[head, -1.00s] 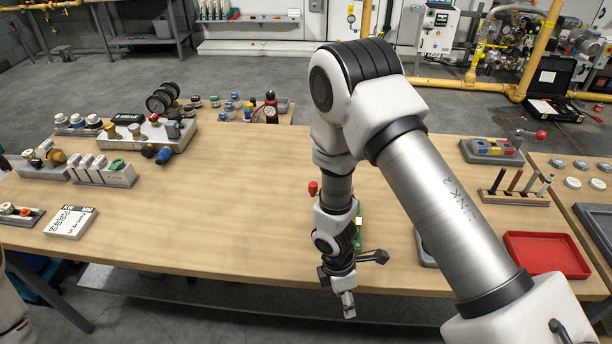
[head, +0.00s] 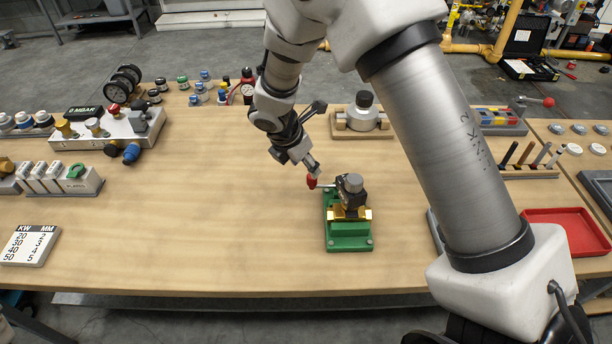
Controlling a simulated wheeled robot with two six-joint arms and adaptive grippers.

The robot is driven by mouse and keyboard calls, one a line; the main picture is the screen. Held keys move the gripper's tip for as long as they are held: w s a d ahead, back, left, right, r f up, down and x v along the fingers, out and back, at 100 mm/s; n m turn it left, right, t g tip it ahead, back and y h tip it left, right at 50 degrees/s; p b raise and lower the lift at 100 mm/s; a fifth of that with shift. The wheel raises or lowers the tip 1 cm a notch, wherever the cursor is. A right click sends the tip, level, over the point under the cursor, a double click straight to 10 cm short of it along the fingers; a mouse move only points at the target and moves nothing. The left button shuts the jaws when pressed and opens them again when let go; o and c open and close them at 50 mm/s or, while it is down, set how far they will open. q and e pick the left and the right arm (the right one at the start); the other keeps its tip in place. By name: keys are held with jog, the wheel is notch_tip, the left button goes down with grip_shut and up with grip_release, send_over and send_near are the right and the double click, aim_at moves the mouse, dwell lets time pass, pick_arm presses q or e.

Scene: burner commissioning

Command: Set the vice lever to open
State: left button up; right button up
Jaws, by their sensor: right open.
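A green vice (head: 348,230) stands on the wooden bench near the middle. A brass-coloured part with a dark and grey piece on top (head: 350,195) sits in it. The vice lever's red knob (head: 312,181) sticks out on the vice's left side, on a thin rod. My right gripper (head: 314,169) is open and points down at the red knob, its fingertips at or just above it. I cannot tell whether they touch it. My left gripper is out of view.
A grey round fitting on a wooden block (head: 362,118) stands behind the vice. A valve manifold (head: 110,130) is at left, and a red tray (head: 566,230) lies at right beyond my right arm. The bench left of the vice is clear.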

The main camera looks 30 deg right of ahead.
jog(key=x, duration=0.7)
jog(key=shift+w+f, duration=0.1)
jog(key=shift+s+r, duration=0.25)
jog(key=shift+s, duration=0.05)
jog(key=shift+c, duration=0.3)
jog(key=shift+a+f, duration=0.1)
grip_shut()
